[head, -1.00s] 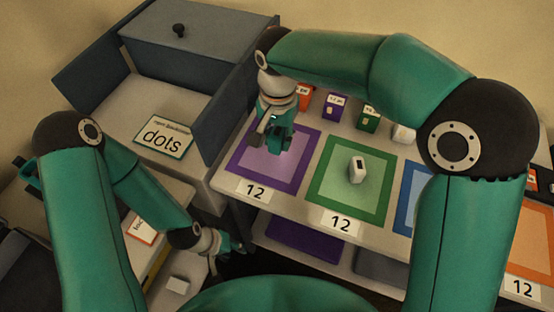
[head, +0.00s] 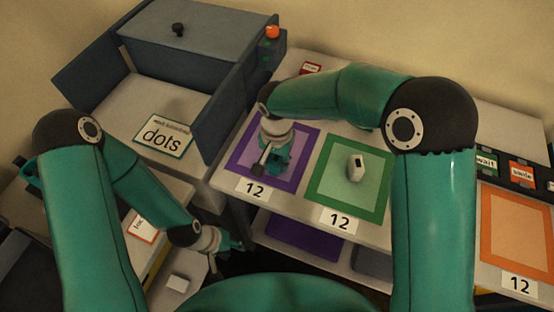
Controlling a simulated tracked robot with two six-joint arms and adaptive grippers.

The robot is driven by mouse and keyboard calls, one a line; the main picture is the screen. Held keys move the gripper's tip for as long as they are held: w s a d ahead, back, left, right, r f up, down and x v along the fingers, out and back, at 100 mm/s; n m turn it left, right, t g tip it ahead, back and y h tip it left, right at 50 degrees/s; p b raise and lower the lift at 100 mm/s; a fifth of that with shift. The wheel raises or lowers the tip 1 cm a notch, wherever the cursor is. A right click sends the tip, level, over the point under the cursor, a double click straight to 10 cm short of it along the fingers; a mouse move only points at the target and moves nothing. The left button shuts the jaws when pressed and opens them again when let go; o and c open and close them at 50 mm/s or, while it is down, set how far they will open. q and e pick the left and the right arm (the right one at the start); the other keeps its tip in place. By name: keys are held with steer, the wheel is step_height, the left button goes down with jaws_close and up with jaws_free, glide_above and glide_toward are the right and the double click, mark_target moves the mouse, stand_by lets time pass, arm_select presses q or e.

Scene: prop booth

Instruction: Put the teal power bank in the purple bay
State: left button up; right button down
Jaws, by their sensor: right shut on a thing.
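The purple bay (head: 306,150) is a purple-framed square with a lighter middle, on the pale table left of the green bay. My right gripper (head: 272,172) points down over this bay, low and close to its surface. It is shut on a teal thing, which I take for the teal power bank (head: 281,160). The arm and fingers hide most of it, and whether it touches the bay cannot be told. My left gripper (head: 232,246) hangs low at the left, away from the bays. Its fingers are too small and dark to read.
The green bay (head: 318,186) holds a white device (head: 356,167). An orange bay (head: 484,220) is at the right. A purple panel (head: 303,238) shows on the lower shelf.

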mark_target(277, 157)
steer(key=c, duration=0.8)
jaws_free()
steer(key=shift+c, duration=0.2)
steer(key=shift+r, duration=0.1)
steer(key=shift+w+r, duration=0.1)
steer(key=shift+r, duration=0.3)
step_height(277, 157, up, 11)
steer(key=shift+r, duration=0.1)
